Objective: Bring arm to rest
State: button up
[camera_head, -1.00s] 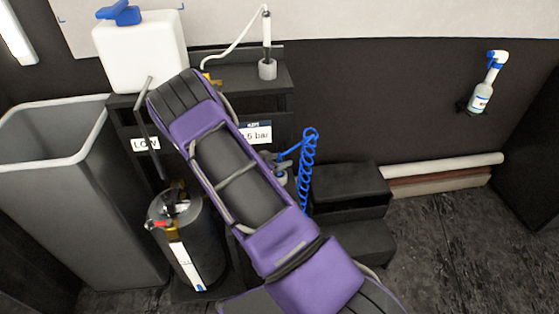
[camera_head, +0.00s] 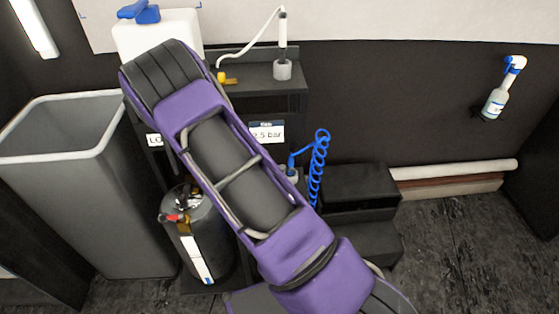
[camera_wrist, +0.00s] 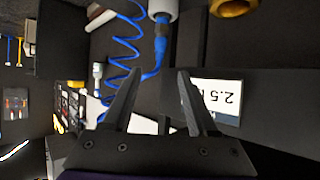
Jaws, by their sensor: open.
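My arm, purple and black, crosses the middle of the head view from the lower right to the upper left. Its gripper end is hidden there. In the wrist view my gripper (camera_wrist: 157,95) is open, its two black fingers apart with nothing between them. In the head view the same blue coiled hose (camera_head: 319,165) hangs right of my arm, and the label (camera_head: 268,132) is on the black shelf unit (camera_head: 290,100).
A grey bin (camera_head: 65,190) stands at the left. A black pressure tank (camera_head: 205,245) is beside my arm. A white canister (camera_head: 160,38) is on the shelf unit. Black steps (camera_head: 355,195) stand right of it. A spray bottle (camera_head: 496,98) hangs on the wall. Floor at the right is clear.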

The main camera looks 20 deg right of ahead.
jog(key=shift+s+a+r, duration=0.15)
jog(key=shift+s+a, duration=0.05)
jog(key=shift+a, duration=0.05)
dwell(0.3)
